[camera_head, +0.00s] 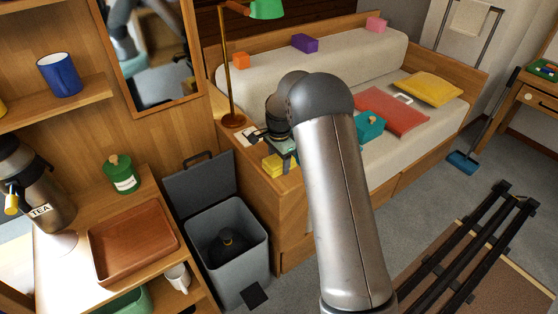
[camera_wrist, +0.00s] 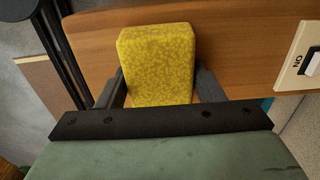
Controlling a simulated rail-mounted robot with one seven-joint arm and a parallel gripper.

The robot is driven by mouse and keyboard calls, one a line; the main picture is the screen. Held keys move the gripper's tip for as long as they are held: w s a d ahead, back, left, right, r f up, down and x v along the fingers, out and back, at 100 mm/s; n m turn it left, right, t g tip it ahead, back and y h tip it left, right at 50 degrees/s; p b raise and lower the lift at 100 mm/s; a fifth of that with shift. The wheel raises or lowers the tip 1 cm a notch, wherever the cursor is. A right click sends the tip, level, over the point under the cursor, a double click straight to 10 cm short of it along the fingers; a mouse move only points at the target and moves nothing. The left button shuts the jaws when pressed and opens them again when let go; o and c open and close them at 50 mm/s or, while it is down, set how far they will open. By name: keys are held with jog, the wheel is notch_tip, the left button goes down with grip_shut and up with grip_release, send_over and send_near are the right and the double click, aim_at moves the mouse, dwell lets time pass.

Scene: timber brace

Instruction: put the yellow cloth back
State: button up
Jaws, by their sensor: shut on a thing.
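My gripper (camera_head: 284,152) is over the wooden cabinet top by the bed. It is shut on a yellow speckled block (camera_wrist: 157,62), which looks more like a sponge than a cloth. The dark fingers flank the block in the wrist view. The block also shows in the head view (camera_head: 272,166), near the cabinet's front edge. I cannot tell whether it touches the wood. A flat yellow cushion or folded cloth (camera_head: 430,88) lies on the bed, apart from my gripper.
A lamp (camera_head: 232,70) stands behind my gripper. An open grey bin (camera_head: 208,270) stands below left. A brown tray (camera_head: 135,241) sits on the left counter. A red folder (camera_head: 392,110) lies on the bed.

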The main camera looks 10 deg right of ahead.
aim_at(279, 159)
jog(key=shift+f, duration=0.15)
jog(key=o, duration=1.1)
jog(key=shift+c, duration=0.2)
notch_tip(279, 159, up, 12)
jog(key=s+r+n, duration=0.3)
jog(key=s, duration=0.6)
jog(key=s+r+n, duration=0.3)
jog(key=s, duration=0.5)
jog(key=s+f+n, duration=0.1)
jog(key=s+n, duration=0.2)
jog(key=s, duration=0.7)
jog(key=s+f+n, duration=0.2)
jog(key=s+n, duration=0.2)
jog(key=s, duration=0.7)
jog(key=shift+s+d+f+p, duration=0.2)
jog(key=shift+f+p, duration=0.05)
jog(key=shift+p, duration=0.15)
